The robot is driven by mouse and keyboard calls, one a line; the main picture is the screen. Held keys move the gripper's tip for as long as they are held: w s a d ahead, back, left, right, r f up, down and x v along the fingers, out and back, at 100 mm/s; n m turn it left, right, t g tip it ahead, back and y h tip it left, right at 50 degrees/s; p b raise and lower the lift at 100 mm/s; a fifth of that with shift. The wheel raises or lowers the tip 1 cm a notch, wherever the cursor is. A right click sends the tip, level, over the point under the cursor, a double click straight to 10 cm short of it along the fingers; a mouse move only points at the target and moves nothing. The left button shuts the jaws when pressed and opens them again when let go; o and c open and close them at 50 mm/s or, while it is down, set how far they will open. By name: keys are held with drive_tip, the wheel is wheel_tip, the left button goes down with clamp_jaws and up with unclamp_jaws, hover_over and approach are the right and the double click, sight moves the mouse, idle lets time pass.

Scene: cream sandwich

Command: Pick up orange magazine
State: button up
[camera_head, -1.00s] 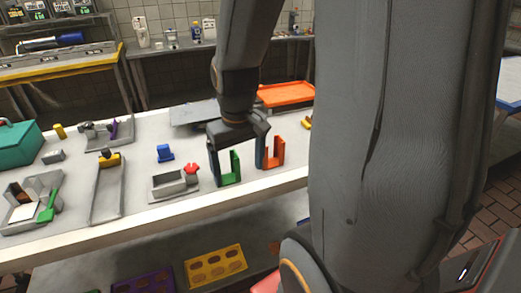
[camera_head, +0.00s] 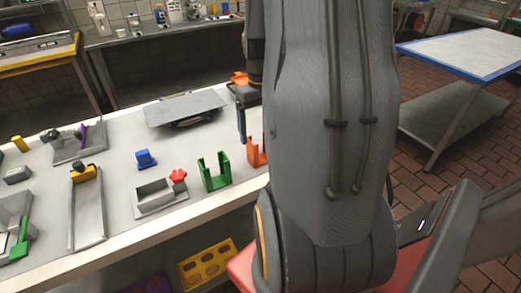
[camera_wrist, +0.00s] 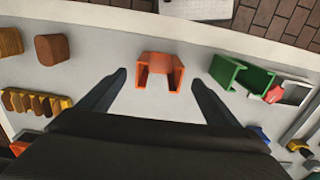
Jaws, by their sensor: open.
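The orange magazine (camera_wrist: 160,68) is a U-shaped holder standing on the white table. In the wrist view it lies ahead of and between the fingers of my gripper (camera_wrist: 158,82), which are spread wide and empty. In the head view the orange magazine (camera_head: 256,152) is partly hidden behind my arm, and a finger of my gripper (camera_head: 241,124) hangs just beside and behind it. My other finger is hidden there. Whether the fingers reach down to the magazine's height I cannot tell.
A green magazine (camera_head: 215,172) stands close to the left of the orange one. A grey box with a red knob (camera_head: 179,175) and a blue piece (camera_head: 146,159) lie further left. A grey plate (camera_head: 186,107) stands behind.

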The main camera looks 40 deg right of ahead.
drive_tip(key=shift+w+d+f+p, duration=0.1)
drive_tip(key=shift+f+p, duration=0.5)
drive_tip(key=shift+f, duration=1.4)
drive_tip(key=shift+c, duration=0.2)
drive_tip(key=c, duration=1.5)
drive_tip(key=shift+c, duration=0.2)
drive_tip(key=shift+r, duration=0.1)
